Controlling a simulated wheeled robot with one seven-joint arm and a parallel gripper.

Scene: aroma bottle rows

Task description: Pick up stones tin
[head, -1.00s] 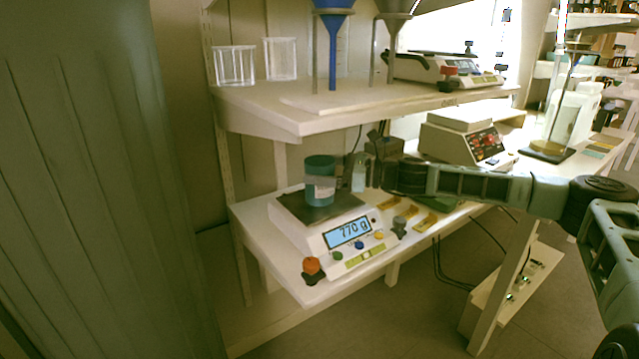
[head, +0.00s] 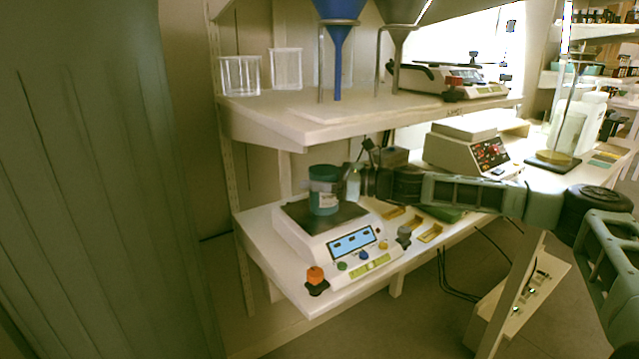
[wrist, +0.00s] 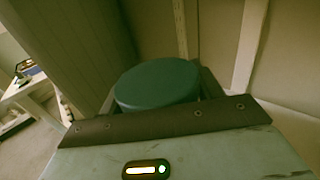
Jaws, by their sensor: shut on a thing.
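The stones tin (head: 324,192) is a round green container with a dark green lid and a pale label. It is upright at the pan of the white scale (head: 303,238); I cannot tell whether its base touches the pan. My gripper (head: 345,184) reaches in from the right and is shut on the tin. In the wrist view the tin's round lid (wrist: 158,84) shows just beyond the gripper's body, which hides its lower side and the fingertips. The scale's display (head: 352,241) shows dashes.
A shelf (head: 270,125) with clear beakers (head: 240,75) and a blue funnel (head: 340,40) hangs above the tin. Small yellow trays (head: 430,232) and another scale (head: 470,155) stand to the right. A greenish panel (head: 100,200) fills the left.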

